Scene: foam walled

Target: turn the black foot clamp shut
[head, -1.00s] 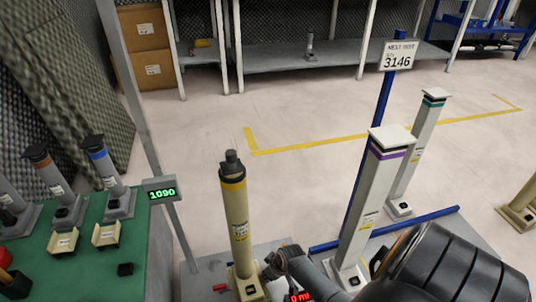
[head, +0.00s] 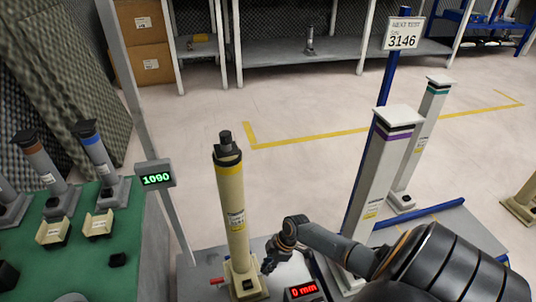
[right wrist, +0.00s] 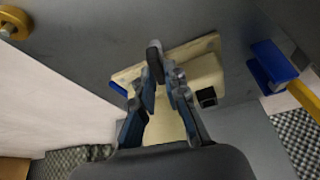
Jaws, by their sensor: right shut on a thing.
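The black foot clamp (right wrist: 155,48) shows in the right wrist view as a small dark rounded piece between my right fingertips, beside a cream foot (right wrist: 204,68). My right gripper (right wrist: 161,76) is shut on it, and the fingers hide much of it. In the head view my right gripper (head: 268,264) is low at the right side of the cream post's foot (head: 240,290). The cream post (head: 233,215) stands upright with a yellow band and dark top. The clamp cannot be told apart from the fingers there. My left gripper is not in view.
A red clamp (head: 217,281) lies left of the foot. White posts (head: 383,185) stand farther right. A green bench (head: 110,245) with several small columns is at left. Open floor lies behind.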

